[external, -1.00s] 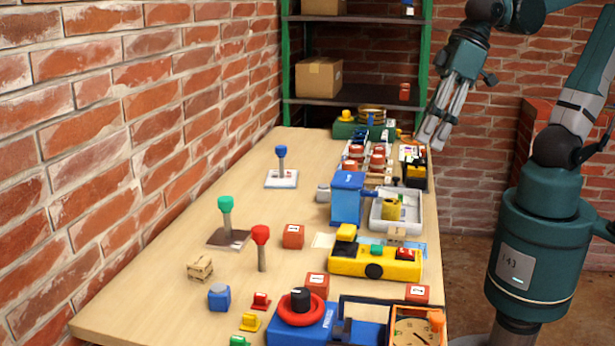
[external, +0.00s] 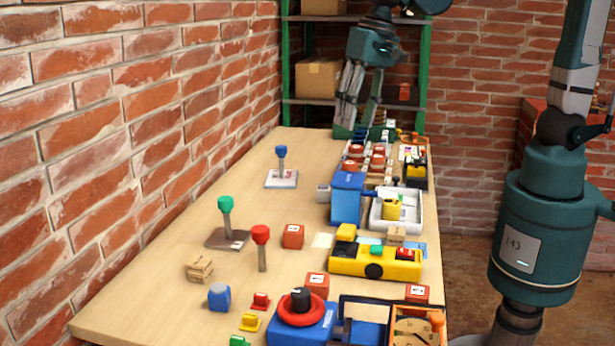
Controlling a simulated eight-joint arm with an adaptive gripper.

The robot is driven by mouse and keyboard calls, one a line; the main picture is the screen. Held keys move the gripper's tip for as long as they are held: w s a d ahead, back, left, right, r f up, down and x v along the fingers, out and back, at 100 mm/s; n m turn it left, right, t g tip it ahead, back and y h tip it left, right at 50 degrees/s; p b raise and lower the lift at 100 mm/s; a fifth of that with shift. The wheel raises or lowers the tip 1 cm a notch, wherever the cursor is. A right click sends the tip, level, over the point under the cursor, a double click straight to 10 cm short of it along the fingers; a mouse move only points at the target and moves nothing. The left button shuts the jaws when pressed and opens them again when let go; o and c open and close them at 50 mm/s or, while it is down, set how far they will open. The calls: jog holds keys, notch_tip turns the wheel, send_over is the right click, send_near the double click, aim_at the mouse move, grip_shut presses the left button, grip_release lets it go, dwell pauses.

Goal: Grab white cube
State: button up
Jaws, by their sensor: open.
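The gripper covers part of the green item with brass rings at the far end.
A post with a blue knob (external: 281,158) stands mid-table. Green (external: 225,210) and red (external: 261,240) knobbed posts stand nearer. A white tray (external: 378,222) and yellow box (external: 375,262) line the right side. The brick wall borders the left. Bare wood lies left of the pale cube.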

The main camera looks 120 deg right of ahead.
jog(key=d+f+m+g+y+p, duration=0.15)
jog(key=d+f+m+p, duration=0.25)
jog(key=d+m, duration=0.75)
jog(key=n, duration=0.4)
send_over(323, 186)
jog(key=shift+g+h, duration=0.25)
jog(key=f, duration=1.2)
jog(key=shift+s, duration=0.25)
jog(key=shift+f, duration=0.65)
jog(key=shift+f, duration=0.1)
jog(key=shift+f, duration=1.2)
jog(key=shift+f, duration=0.1)
jog(key=shift+w+d+f+b, duration=0.1)
jog(key=shift+f+b, duration=0.25)
jog(key=shift+f, duration=0.9)
jog(key=shift+w+f+b, duration=0.1)
jog(key=shift+f+b, duration=0.2)
jog(key=shift+f, duration=0.95)
jog(key=c, duration=1)
